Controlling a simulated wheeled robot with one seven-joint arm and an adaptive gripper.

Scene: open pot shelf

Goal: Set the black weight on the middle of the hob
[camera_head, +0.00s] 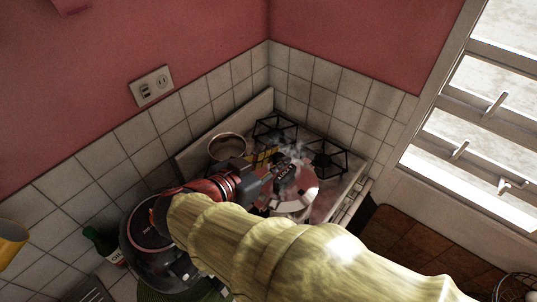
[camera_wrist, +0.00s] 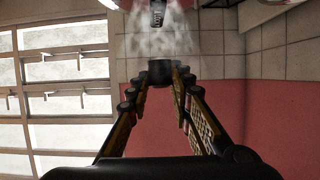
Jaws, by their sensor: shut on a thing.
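In the wrist view, my gripper (camera_wrist: 160,84) is shut on a short dark cylinder between its fingertips, which looks like the black weight (camera_wrist: 160,70). In the head view, my gripper (camera_head: 276,164) reaches in from the left over the hob (camera_head: 334,186), in the corner of the tiled walls. The held weight is hard to make out there, among steam and dark gripper parts. My arm hides the front of the hob, and its middle is partly covered by the gripper and steam.
A brown-rimmed pan (camera_head: 228,146) stands at the hob's back left. Black grates (camera_head: 326,160) show at the back and right. A green bottle (camera_head: 103,243) stands left. In the wrist view, a dark lettered object (camera_wrist: 157,13) is in steam.

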